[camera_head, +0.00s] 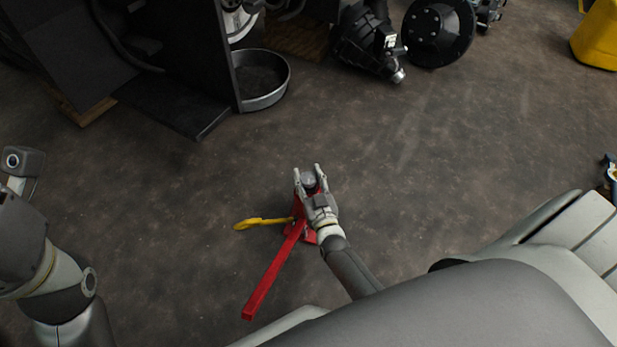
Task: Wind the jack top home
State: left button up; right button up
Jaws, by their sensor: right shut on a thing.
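The red jack (301,234) stands on the floor in the middle of the head view, with a long red handle (268,281) slanting toward the lower left. Its round grey top (308,180) sits between the fingers of my right gripper (309,176), which is shut on it from above. The gripper and wrist hide much of the jack's body. A yellow bar (262,222) reaches left from beside the jack. My left arm shows at the left edge, but its gripper fingers are not visible.
The dark forklift body (190,55) stands at the upper left, with a round metal pan (262,95) by it. Black machine parts (372,45) and a black round hub (438,32) lie at the top. A yellow object (598,38) is at the upper right.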

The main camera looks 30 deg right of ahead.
aim_at(308, 178)
jog(key=shift+w+r, duration=0.15)
jog(key=shift+r, duration=0.2)
jog(key=o, duration=0.9)
jog(key=shift+o, duration=0.7)
jog(key=shift+f, duration=0.15)
notch_tip(308, 178, up, 10)
